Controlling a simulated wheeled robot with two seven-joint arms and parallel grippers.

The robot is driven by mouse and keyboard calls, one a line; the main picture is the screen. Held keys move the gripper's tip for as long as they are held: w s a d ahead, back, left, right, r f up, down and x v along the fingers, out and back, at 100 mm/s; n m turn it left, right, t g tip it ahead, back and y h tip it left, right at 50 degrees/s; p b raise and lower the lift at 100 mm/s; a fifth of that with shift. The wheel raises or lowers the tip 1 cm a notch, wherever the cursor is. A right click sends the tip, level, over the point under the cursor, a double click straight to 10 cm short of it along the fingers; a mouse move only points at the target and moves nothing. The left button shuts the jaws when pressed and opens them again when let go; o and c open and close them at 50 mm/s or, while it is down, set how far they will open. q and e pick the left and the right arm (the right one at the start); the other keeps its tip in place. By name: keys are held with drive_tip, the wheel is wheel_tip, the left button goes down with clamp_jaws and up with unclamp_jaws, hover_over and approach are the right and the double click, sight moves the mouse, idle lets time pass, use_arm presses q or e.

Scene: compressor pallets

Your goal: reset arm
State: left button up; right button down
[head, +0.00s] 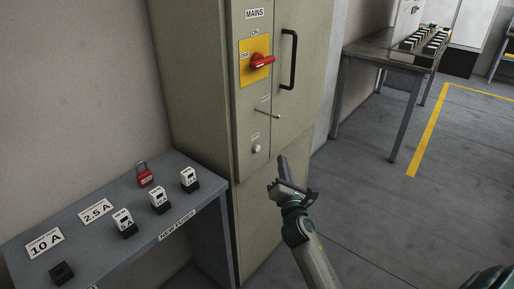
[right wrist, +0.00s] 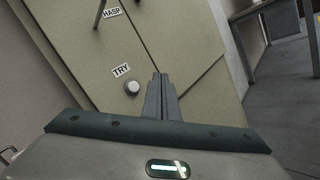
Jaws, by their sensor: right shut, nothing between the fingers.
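My right gripper (head: 283,172) is in front of the lower part of the beige cabinet (head: 200,90), its fingers pointing up. The right wrist view shows its two fingers (right wrist: 161,98) together, with nothing between them. They appear apart from the cabinet, just right of the white TRY button (right wrist: 132,87); I cannot tell the exact gap. That button (head: 256,148) sits below the HASP rod (head: 268,113) in the head view. Above is the red MAINS handle (head: 262,61) on a yellow plate, turned sideways. My left gripper is not in view.
A grey table (head: 90,250) at the left holds a red padlock (head: 145,175), several white-and-black fuses (head: 160,201) and labels. A black door handle (head: 289,60) is on the cabinet. Another table (head: 365,52) stands at the back right. The floor (head: 370,220) at right is clear.

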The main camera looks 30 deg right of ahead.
idle(0.8)
